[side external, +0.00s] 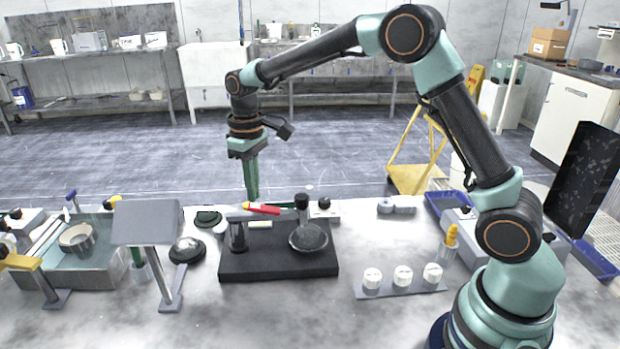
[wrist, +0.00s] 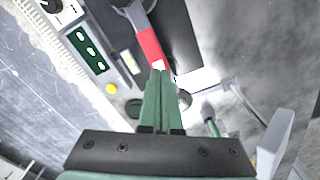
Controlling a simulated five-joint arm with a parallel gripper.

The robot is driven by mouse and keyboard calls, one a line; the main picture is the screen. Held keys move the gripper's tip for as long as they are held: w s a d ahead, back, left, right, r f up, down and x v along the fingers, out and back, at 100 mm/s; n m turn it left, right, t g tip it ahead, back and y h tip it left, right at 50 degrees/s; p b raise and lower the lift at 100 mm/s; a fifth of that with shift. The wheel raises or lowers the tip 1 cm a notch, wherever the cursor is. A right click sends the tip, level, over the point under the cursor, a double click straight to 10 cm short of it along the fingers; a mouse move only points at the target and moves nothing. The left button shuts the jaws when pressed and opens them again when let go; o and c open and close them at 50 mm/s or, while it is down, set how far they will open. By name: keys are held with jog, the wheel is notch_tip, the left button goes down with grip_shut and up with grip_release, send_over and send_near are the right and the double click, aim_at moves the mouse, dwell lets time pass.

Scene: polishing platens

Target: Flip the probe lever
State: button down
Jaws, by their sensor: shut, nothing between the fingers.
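The probe lever (side external: 264,209) is a red bar with a pale tip, lying almost level on a black instrument base (side external: 277,268). It also shows in the wrist view as a red bar (wrist: 150,45), its pale end right at my fingertips. My gripper (side external: 252,196) points straight down with its green fingers shut and empty. In the side view the fingertips are at the lever's left part, seemingly just behind it. In the wrist view the shut fingers (wrist: 161,74) overlap the lever's pale end. I cannot tell whether they touch it.
A grey tilted panel on a post (side external: 147,222) stands left of the base. A round dark dish (side external: 309,238) sits on the base's right side. A rack with white-capped jars (side external: 402,279) is at front right. A basin (side external: 80,262) is far left. The bench front is clear.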

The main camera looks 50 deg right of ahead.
aim_at(256, 206)
jog(key=shift+f, duration=1.05)
dwell(0.7)
jog(key=shift+r, duration=3.5)
jog(key=shift+r, duration=0.1)
jog(key=s+d+r+m+t, duration=0.2)
jog(key=s+d+r+t, duration=0.1)
jog(key=s+r, duration=0.55)
jog(key=s+f+t, duration=0.1)
jog(key=s+f, duration=0.1)
jog(key=s, duration=0.3)
jog(key=s+d+f+m+t, duration=0.1)
jog(key=s+f, duration=0.1)
jog(key=s, duration=0.4)
jog(key=shift+s+d+f+t, duration=0.2)
jog(key=shift+d+f+t, duration=0.05)
jog(key=shift+f+t, duration=0.05)
